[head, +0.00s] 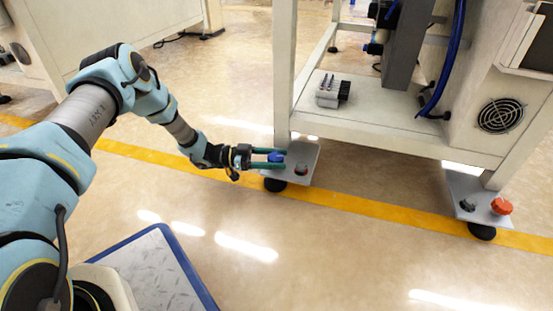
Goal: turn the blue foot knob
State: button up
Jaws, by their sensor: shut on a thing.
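The blue foot knob (276,156) sits on the grey foot plate (310,158) at the base of the near left leg of the machine frame. My gripper (268,158) reaches in from the left, level and low over the plate. Its two green fingers lie either side of the blue knob and are shut on it. The fingers hide part of the knob. My arm stretches across the left side of the picture.
A dark knob (302,169) stands on the same plate, right of my fingers. A red knob (502,206) is on the right foot plate (465,190). The frame's leg (284,75) rises just behind my gripper. The floor in front is clear.

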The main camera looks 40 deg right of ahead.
jog(key=m+g+y, duration=0.3)
jog(key=y, duration=0.1)
jog(key=shift+f+m+y, duration=0.1)
jog(key=shift+m+y, duration=0.3)
jog(key=shift+a+m+g+y, duration=0.1)
jog(key=shift+m+g+y, duration=0.45)
jog(key=shift+m+y, duration=0.5)
jog(key=shift+m+g+y, duration=0.55)
jog(key=shift+m+y, duration=0.1)
jog(key=shift+y, duration=1.1)
jog(key=o, duration=1.4)
